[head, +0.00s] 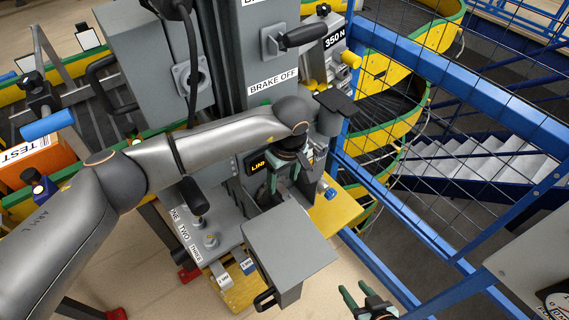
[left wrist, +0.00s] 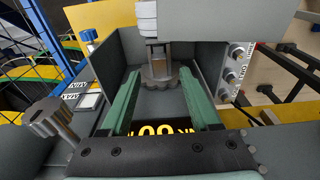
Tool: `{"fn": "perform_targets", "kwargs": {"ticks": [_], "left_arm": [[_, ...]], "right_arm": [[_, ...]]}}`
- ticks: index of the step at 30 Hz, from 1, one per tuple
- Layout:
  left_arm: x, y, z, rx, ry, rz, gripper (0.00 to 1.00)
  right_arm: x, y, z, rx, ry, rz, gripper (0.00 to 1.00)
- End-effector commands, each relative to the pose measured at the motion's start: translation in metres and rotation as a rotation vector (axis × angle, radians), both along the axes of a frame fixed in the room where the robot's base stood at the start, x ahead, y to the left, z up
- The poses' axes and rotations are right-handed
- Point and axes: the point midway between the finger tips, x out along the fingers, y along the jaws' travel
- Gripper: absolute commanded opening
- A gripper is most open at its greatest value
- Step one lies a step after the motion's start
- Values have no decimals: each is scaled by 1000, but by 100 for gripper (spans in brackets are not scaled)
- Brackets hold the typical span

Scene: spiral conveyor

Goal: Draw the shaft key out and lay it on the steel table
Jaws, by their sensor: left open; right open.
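My left gripper (head: 283,178) reaches in from the left over the open grey box beneath the brake panel. In the left wrist view its green fingers (left wrist: 160,78) are apart. A grey lobed metal piece, which looks like the shaft key (left wrist: 158,72), sits between and just beyond the fingertips inside the box; I cannot tell whether they touch it. In the head view my arm and gripper hide it. My right gripper (head: 366,302) is open and empty at the bottom edge. I cannot tell for certain which surface is the steel table.
An open grey door (head: 290,245) with a black handle stands in front of the box. A grey lobed knob (left wrist: 50,120) sticks up beside the box. A blue rail frame (head: 455,85) with mesh bounds the right. A grey panel with a dial (head: 556,302) is at lower right.

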Motion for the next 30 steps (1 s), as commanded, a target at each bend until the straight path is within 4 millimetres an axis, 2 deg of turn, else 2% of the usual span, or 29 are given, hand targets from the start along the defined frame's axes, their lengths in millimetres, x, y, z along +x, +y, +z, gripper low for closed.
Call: {"fn": "perform_targets", "kwargs": {"ticks": [3,7,18,30], "left_arm": [[1,1,-18,0,3,2,62],[3,2,-29,-1,1,1,62],[3,2,-34,-1,1,0,62],[3,2,-34,-1,0,0,19]], "right_arm": [[0,0,1,0,0,0,50],[0,0,2,0,0,0,50],[0,0,2,0,0,0,50],[0,0,2,-1,0,-1,50]]}}
